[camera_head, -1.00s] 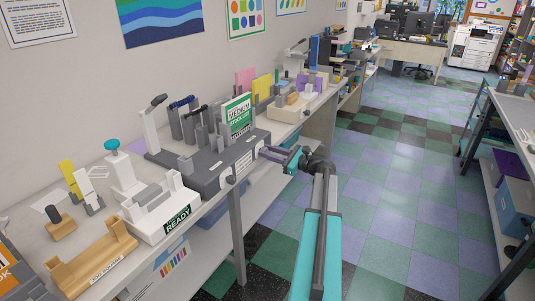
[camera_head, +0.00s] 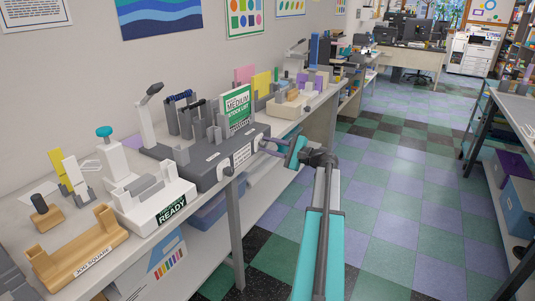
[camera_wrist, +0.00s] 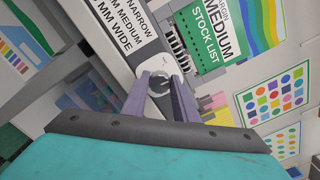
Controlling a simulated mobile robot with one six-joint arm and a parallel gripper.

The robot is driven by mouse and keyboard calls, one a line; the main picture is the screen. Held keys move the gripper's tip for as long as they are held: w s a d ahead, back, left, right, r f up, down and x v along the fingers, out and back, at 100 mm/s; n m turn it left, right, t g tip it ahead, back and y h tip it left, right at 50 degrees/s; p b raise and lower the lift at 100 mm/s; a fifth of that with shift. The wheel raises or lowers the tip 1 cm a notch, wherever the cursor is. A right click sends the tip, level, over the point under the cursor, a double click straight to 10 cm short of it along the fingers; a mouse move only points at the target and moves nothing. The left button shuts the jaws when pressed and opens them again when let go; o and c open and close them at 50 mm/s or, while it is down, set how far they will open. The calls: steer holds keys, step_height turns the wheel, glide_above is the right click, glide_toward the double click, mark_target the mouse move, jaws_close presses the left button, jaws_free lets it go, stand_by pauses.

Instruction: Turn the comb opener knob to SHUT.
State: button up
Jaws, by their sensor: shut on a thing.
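The comb binding machine (camera_head: 208,172) is a dark grey block on the bench, with upright posts and a green and white "MEDIUM STOCK LIST" book (camera_head: 237,108) standing at it. My gripper (camera_head: 262,144) reaches the right end of its front face. In the wrist view, the purple-grey fingers of my gripper (camera_wrist: 160,88) are shut on a round, pale knob (camera_wrist: 158,82) on that face. The fingers cover its sides; I cannot read its position or any OPEN or SHUT marking. A second round knob (camera_head: 228,171) sits left of the white size label (camera_head: 242,156), clear of my gripper.
A white device marked READY (camera_head: 155,205) and a wooden jig (camera_head: 78,245) stand to the left on the bench. Pink and yellow sheets and more tools (camera_head: 290,95) stand beyond the machine. The tiled floor right of the bench is clear up to shelving (camera_head: 510,180).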

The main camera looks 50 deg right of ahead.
steer(key=n+b, duration=0.6)
steer(key=shift+a+f, duration=0.1)
steer(key=shift+f, duration=0.3)
steer(key=shift+r+n+b, duration=0.15)
steer(key=shift+n+b, duration=1.75)
steer(key=o, duration=1.1)
steer(key=shift+r, duration=0.15)
steer(key=shift+c, duration=0.2)
steer(key=shift+s, duration=0.1)
steer(key=p+v, duration=0.1)
steer(key=v, duration=1.2)
steer(key=shift+s, duration=0.4)
